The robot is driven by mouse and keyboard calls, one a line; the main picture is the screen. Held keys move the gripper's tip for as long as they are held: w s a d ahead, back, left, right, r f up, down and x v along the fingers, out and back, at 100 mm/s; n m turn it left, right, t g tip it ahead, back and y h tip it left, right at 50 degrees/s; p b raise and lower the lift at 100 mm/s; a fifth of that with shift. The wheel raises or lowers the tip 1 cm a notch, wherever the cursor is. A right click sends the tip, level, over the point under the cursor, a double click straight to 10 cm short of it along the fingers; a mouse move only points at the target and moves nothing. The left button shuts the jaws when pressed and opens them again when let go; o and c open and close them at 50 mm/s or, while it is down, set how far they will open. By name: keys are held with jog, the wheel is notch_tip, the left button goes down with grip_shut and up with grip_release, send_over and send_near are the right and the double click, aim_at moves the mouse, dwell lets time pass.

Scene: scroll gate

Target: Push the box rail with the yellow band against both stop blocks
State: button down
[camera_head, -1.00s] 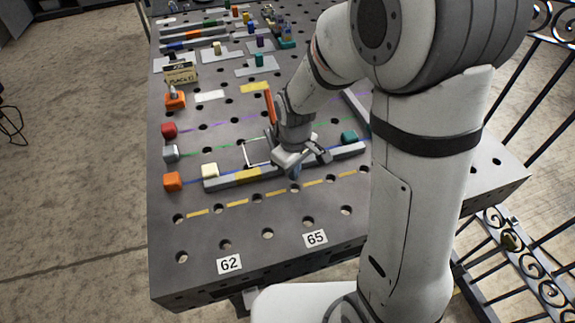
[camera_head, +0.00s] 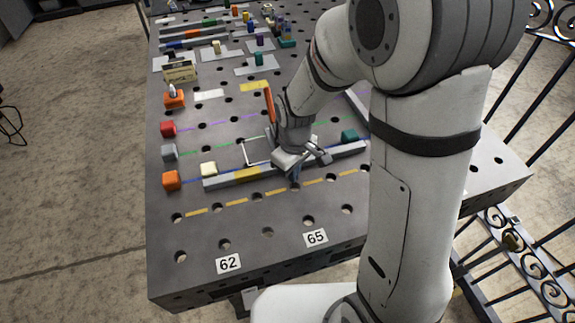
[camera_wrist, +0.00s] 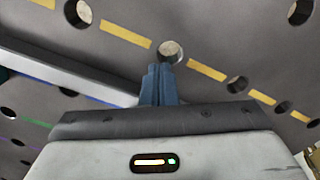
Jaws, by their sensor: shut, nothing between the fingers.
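The grey box rail (camera_head: 222,180) with a yellow band (camera_head: 247,174) lies on the perforated table in the head view. It slants up to the right. A cream block (camera_head: 208,168) stands close behind its left end and a teal block (camera_head: 349,136) behind its right part; I cannot tell whether either touches it. My gripper (camera_head: 296,180) is shut and empty, fingers pointing down on the near side of the rail, right of the yellow band. In the wrist view my blue fingertips (camera_wrist: 158,84) are together beside the rail (camera_wrist: 75,78); contact is unclear.
A dashed yellow line (camera_head: 237,203) runs on the near side of the rail. Orange (camera_head: 171,180), grey (camera_head: 169,152) and red (camera_head: 168,129) cubes stand along the left edge. A white frame (camera_head: 256,152) and an orange bar (camera_head: 268,105) are by my wrist. The near table is clear.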

jog(key=shift+f, duration=0.25)
jog(key=shift+r, duration=0.2)
jog(key=shift+w, duration=0.1)
dwell(0.6)
jog(key=shift+w+a, duration=0.2)
jog(key=shift+w, duration=0.45)
jog(key=shift+w+a, duration=0.2)
jog(key=shift+w, duration=0.4)
jog(key=shift+r, duration=0.1)
jog(key=shift+s, duration=0.1)
jog(key=shift+s+d, duration=0.2)
jog(key=shift+s, duration=0.35)
jog(key=shift+s+d, duration=0.15)
jog(key=shift+s, duration=0.4)
